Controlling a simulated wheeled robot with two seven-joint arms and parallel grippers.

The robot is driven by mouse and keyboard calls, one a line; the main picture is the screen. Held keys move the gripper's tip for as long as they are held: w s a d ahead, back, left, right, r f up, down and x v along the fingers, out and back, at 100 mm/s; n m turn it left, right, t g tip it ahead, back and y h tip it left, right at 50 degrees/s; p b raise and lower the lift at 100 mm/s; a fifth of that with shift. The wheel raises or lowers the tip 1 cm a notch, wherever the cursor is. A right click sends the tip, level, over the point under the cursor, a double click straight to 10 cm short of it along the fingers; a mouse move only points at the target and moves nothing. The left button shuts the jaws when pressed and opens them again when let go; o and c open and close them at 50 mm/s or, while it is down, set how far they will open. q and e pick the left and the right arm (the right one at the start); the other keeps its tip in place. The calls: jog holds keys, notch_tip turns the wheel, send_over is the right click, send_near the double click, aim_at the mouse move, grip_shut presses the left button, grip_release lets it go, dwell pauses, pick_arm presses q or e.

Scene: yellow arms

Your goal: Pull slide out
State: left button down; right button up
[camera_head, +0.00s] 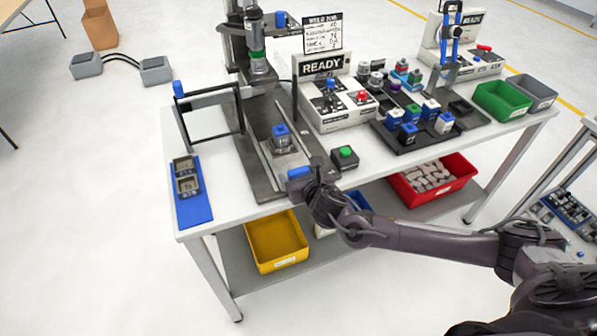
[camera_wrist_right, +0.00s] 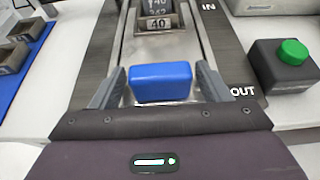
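The slide is a metal carriage in a dark-edged track (camera_head: 252,165) under the press. A blue-topped part (camera_head: 280,133) sits on it. Its blue handle (camera_head: 299,173) is at the front end of the track, and it also shows in the right wrist view (camera_wrist_right: 162,82). My right gripper (camera_wrist_right: 162,78) has one finger on each side of this handle, with narrow gaps visible, so it looks open. The word OUT is beside the right finger. My left gripper is not in view.
A green button box (camera_head: 344,157) stands right of the track. A READY panel (camera_head: 335,98) and black part tray (camera_head: 425,130) are at right. Bins sit below.

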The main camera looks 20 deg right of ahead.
jog(key=shift+o, duration=0.4)
jog(key=shift+r, duration=0.2)
jog(key=shift+s+d, duration=0.1)
jog(key=shift+s, duration=0.1)
jog(key=b+v, duration=0.1)
jog(key=v, duration=0.6)
jog(key=shift+s+b, duration=0.25)
jog(key=shift+b, duration=0.1)
jog(key=shift+r, duration=0.1)
